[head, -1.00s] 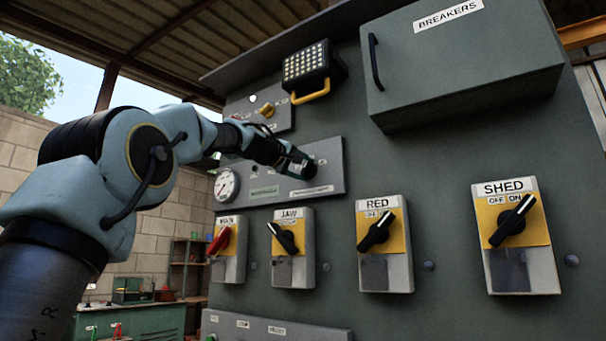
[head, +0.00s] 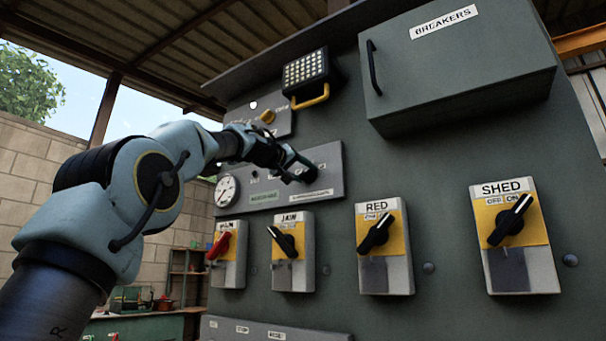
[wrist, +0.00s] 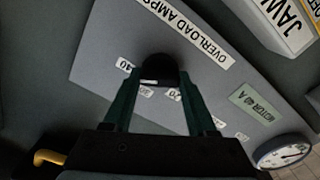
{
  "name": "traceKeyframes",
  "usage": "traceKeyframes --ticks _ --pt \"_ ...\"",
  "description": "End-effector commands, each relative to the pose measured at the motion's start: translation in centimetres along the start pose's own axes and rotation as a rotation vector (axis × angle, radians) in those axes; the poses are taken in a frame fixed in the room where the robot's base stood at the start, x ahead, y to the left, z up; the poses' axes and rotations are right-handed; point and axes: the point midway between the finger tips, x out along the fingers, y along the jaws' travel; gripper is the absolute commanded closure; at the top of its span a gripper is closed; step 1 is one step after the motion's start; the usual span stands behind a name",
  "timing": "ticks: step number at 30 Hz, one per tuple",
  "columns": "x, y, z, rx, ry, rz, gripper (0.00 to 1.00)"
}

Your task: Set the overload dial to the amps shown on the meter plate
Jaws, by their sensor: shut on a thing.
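The black overload dial (wrist: 158,68) sits on a grey panel lettered "OVERLOAD AMPS" in the wrist view. My gripper (wrist: 158,84) is shut on it, with one finger on each side. A pale mark shows on the dial's edge near the fingers; I cannot tell its exact setting. Small number labels lie around the dial; one reads 40 (wrist: 125,66), others are partly hidden or blurred. The green meter plate (wrist: 252,105) reads "MOTOR 40 A". In the head view my gripper (head: 300,172) is at the grey panel (head: 328,165), and the plate (head: 265,197) is small there.
A round gauge (head: 227,191) is left of the plate. Below are the main, jaw (head: 293,250), red (head: 384,245) and shed (head: 515,235) switches. A lamp with a yellow handle (head: 310,97) and the breakers box (head: 460,60) stick out above.

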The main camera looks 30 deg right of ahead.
Motion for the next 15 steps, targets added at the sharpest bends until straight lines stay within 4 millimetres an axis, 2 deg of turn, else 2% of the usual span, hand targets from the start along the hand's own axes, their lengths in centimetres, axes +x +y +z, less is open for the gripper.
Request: traceKeyframes --ticks 11,12,15 --pt "0.09 -0.12 0.22 0.007 -0.005 -0.001 0.98" --pt "0.09 -0.12 0.22 0.007 -0.005 -0.001 0.41" --pt "0.08 -0.11 0.18 0.006 -0.004 -0.001 0.3"
